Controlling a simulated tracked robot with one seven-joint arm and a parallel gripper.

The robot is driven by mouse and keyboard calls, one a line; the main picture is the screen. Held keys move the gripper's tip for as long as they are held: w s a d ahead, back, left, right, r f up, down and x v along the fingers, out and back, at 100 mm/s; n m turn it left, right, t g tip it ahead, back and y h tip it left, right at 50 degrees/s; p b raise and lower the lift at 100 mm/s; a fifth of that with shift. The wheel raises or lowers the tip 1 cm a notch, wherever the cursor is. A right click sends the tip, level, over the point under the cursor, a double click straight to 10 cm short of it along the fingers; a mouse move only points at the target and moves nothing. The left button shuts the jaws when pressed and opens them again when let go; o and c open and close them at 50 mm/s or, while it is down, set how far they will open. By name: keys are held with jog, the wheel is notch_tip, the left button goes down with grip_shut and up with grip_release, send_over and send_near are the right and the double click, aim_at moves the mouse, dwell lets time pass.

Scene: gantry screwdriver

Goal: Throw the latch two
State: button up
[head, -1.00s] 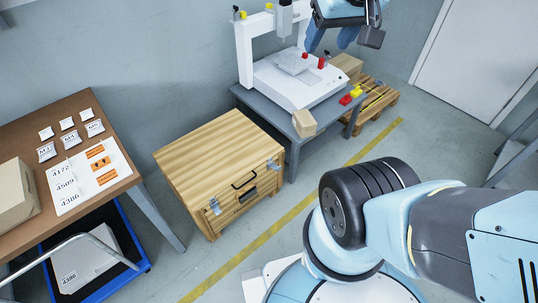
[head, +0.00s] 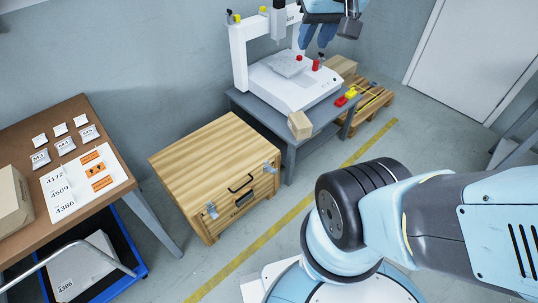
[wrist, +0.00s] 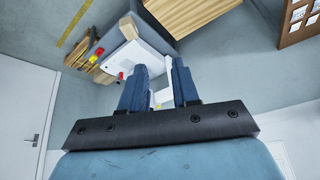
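A white gantry screwdriver machine (head: 289,87) stands on a grey table at the back. Two small red parts, one (head: 298,58) at the fixture plate (head: 288,68) and a taller one (head: 316,64) to its right, stand on its base. A wooden chest beside it has two metal latches on its front, a left one (head: 211,211) and a right one (head: 268,166). Which part is latch two I cannot tell. My gripper (head: 317,37) is above the machine's right side, apart from it. In the wrist view its two blue fingers (wrist: 160,68) are spread and empty, partly hiding the machine.
The wooden chest (head: 205,148) stands left of the grey table (head: 300,135). A wooden block (head: 300,125) is at the table's front corner. Red and yellow pieces (head: 346,97) lie at its right end near a pallet (head: 375,102). A brown workbench (head: 105,215) is left.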

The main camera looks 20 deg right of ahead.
jog(key=shift+m+g+y, duration=0.4)
jog(key=shift+m+g, duration=0.2)
jog(key=shift+m, duration=0.3)
jog(key=w+f, duration=0.1)
jog(key=w, duration=0.4)
jog(key=w+f, duration=0.1)
jog(key=w, duration=0.2)
jog(key=shift+a+f, duration=0.35)
jog(key=shift+a, duration=0.05)
grip_shut()
jog(key=m+g+h, duration=0.2)
jog(key=m+g, duration=0.4)
jog(key=m, duration=0.5)
send_over(271, 168)
notch_tip(271, 168, down, 56)
jog(key=s+f, duration=0.1)
jog(key=f, duration=0.4)
jog(key=s+f, duration=0.1)
jog(key=f, duration=0.9)
jog(key=shift+s+d, duration=0.35)
jog(key=shift+s, duration=0.05)
